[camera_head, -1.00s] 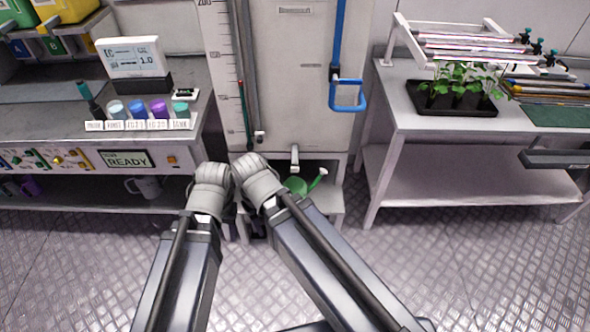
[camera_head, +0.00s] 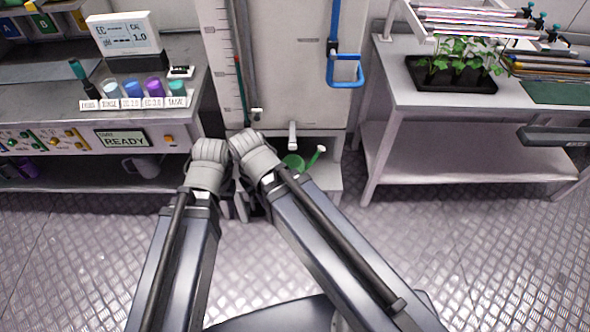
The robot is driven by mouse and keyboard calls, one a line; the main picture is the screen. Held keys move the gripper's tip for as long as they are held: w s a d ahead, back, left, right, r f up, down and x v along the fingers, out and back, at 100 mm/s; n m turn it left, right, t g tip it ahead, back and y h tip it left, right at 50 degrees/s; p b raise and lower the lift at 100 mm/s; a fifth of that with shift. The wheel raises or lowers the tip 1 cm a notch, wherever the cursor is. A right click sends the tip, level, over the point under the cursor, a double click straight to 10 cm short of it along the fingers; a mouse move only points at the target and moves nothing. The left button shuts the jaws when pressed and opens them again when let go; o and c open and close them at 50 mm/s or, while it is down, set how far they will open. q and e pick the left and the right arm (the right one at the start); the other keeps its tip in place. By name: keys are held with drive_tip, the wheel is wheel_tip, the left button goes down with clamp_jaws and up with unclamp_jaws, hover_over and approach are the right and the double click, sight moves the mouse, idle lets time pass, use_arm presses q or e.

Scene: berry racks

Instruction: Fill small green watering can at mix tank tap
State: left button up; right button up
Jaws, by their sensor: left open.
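The small green watering can (camera_head: 293,163) stands on the low shelf beneath the mix tank (camera_head: 290,70), its spout (camera_head: 317,154) pointing up to the right. The white tap (camera_head: 292,136) on the tank's lower front is just above the can. Part of the can's lower side is hidden behind my right arm. My left gripper (camera_head: 236,207) is open, low in front of the tank's stand, to the left of the can and apart from it. My right gripper is mostly hidden behind its own wrist, so its jaws do not show clearly.
A dosing bench (camera_head: 60,112) with bottles and a display stands at the left. A white table (camera_head: 425,95) with a seedling tray (camera_head: 455,86) stands at the right. A blue pipe loop (camera_head: 345,83) sticks out from the tank. The metal floor (camera_head: 420,250) is clear.

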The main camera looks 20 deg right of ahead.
clamp_jaws()
idle(1.1)
